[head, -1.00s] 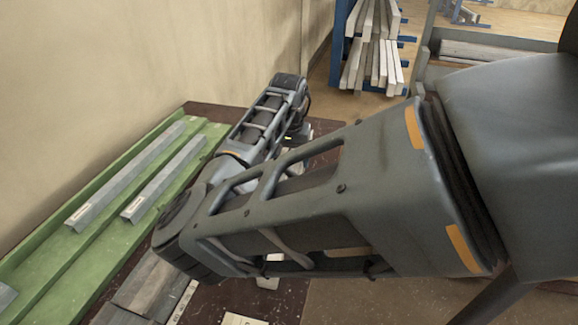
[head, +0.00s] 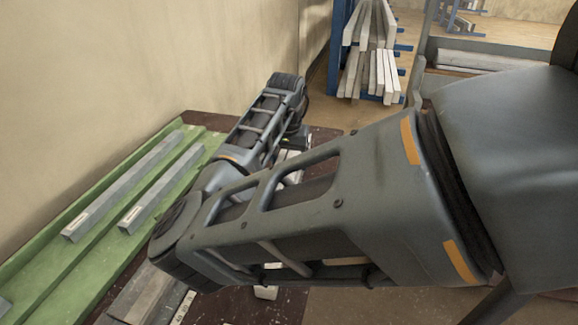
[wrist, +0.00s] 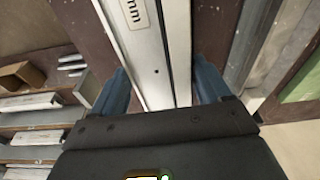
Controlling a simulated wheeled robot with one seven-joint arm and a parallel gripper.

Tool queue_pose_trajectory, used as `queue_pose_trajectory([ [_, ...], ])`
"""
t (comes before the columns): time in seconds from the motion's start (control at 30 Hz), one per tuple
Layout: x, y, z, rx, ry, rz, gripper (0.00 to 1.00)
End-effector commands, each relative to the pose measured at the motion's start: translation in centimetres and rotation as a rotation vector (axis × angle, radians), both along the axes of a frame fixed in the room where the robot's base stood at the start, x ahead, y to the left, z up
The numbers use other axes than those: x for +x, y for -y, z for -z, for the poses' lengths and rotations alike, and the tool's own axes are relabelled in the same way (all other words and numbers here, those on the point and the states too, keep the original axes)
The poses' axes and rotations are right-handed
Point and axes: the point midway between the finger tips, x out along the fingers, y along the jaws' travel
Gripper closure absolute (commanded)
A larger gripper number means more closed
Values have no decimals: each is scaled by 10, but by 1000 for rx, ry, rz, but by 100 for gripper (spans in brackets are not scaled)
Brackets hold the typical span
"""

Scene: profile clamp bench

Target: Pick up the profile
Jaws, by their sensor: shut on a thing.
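In the wrist view a long silver-grey profile (wrist: 155,45) runs up the middle of the picture. It has a pale label marked "mm" near the top and a small dark hole lower down. My gripper (wrist: 161,85) has one blue finger on each side of the profile and is shut on it. The profile's near end is hidden behind the dark gripper body. In the head view my own arm covers the gripper and most of what it holds, so I cannot tell there how high the profile is.
Two other grey profiles, a left one (head: 123,187) and a right one (head: 161,187), lie in a green tray (head: 85,262) along the wall. A blue rack (head: 338,50) with pale bars stands behind. The wrist view shows shelves (wrist: 35,122) at left.

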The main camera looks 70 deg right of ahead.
Motion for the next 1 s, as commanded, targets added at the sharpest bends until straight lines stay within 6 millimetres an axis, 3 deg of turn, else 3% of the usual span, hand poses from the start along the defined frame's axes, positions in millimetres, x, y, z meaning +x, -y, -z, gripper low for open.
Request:
queue_pose_trajectory([
  [0.1, 0, 1, -23, -6, 2, 2, 79],
  [0.4, -66, 23, -61, -5, 1, 7, 79],
  [0.6, -95, 33, -80, -2, 1, 4, 79],
  [1.0, -111, 37, -90, -1, 1, 0, 79],
])
